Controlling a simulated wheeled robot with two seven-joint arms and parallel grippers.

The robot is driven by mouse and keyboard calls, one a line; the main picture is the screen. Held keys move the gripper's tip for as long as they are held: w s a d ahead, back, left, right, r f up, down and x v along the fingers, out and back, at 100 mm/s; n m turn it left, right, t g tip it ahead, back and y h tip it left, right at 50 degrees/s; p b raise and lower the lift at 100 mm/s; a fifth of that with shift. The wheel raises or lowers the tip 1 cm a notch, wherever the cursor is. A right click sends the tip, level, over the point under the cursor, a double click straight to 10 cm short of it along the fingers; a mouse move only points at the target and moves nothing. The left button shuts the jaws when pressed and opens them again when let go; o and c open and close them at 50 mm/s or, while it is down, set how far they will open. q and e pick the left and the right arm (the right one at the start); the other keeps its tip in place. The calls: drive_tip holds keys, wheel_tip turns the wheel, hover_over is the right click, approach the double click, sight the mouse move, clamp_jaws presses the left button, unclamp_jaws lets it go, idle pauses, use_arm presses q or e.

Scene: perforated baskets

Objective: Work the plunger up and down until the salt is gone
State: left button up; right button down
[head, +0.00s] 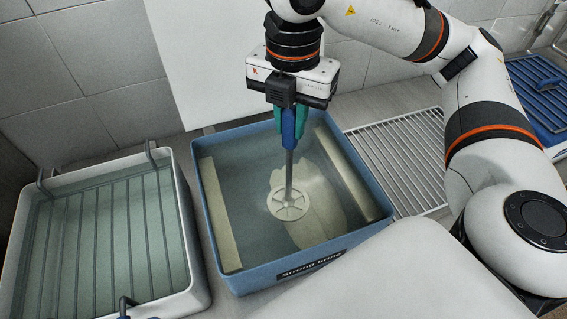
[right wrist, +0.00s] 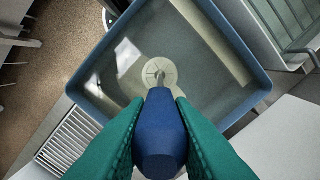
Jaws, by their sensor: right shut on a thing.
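The plunger has a blue handle (right wrist: 160,130), a thin grey rod (head: 289,168) and a round, slotted pale disc (head: 289,204). My right gripper (head: 289,122) is shut on the handle, with its green fingers on both sides of it, and holds the plunger upright. The disc is inside the blue tub labelled "Strong brine" (head: 207,205), in the liquid near the middle. A pale patch, which looks like salt (head: 325,212), shows in the tub around and to the right of the disc. My left gripper is not in view.
A grey-white tub (head: 190,210) with a wire rack (head: 100,235) in it stands to the left. A metal drain grid (head: 400,155) lies right of the blue tub. A blue rack (head: 540,95) sits at the far right. A tiled wall is behind.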

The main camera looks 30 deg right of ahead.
sight(290, 144)
drive_tip(key=shift+f+b, duration=2.45)
drive_tip(key=shift+f, duration=0.3)
drive_tip(key=shift+r+p, duration=2.1)
drive_tip(key=shift+r, duration=0.7)
wheel_tip(290, 144, down, 6)
drive_tip(key=b, duration=0.5)
drive_tip(key=shift+r, duration=0.2)
drive_tip(key=shift+r+p, duration=2.4)
drive_tip(key=shift+r, duration=0.45)
drive_tip(key=shift+r+p, duration=2.4)
drive_tip(key=shift+r, duration=0.15)
